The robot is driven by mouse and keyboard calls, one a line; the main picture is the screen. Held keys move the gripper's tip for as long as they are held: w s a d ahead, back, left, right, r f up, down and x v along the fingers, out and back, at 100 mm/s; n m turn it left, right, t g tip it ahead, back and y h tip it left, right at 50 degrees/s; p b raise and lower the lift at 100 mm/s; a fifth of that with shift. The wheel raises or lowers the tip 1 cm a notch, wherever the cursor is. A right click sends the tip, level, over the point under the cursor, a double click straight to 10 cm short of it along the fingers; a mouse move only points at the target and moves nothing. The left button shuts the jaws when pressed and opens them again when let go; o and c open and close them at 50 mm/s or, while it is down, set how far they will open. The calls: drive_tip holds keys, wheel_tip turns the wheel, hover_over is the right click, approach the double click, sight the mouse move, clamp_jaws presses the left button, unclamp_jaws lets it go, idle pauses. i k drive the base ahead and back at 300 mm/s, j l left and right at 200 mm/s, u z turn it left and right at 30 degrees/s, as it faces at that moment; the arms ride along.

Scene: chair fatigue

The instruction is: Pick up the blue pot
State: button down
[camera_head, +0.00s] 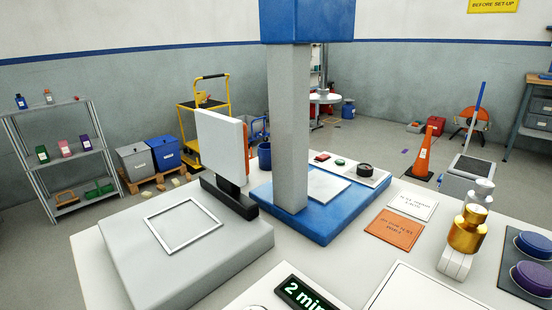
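A dark blue, round, open-topped pot (264,156) shows left of the grey column, behind the upright white panel and the blue base. Its lower part is partly hidden, and I cannot tell what it stands on. Another small blue container (348,109) stands far back on the floor. My gripper does not show in this view, so its state and its place relative to the pot cannot be seen.
A white table fills the front, with a grey platform (190,255), a grey column (288,130) on a blue base (320,222), a gold weight (467,232) and blue and purple round pieces (532,275). A shelf (62,160), bins (165,153) and a yellow trolley (204,105) stand behind.

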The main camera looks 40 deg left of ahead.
sight(264, 150)
drive_tip(key=k+j, duration=0.25)
drive_tip(key=j, duration=0.15)
drive_tip(key=k+j, duration=0.3)
drive_tip(key=j, duration=0.85)
drive_tip(key=k+j+z, duration=0.15)
drive_tip(key=j, duration=1.55)
drive_tip(key=i+j, duration=0.2)
drive_tip(key=j, duration=0.15)
drive_tip(key=i+j+z, duration=0.1)
drive_tip(key=j, duration=0.25)
drive_tip(key=i+j, duration=0.5)
drive_tip(key=j, duration=0.2)
drive_tip(key=i+j+z, duration=0.1)
drive_tip(key=i+j, duration=0.15)
drive_tip(key=i, duration=0.25)
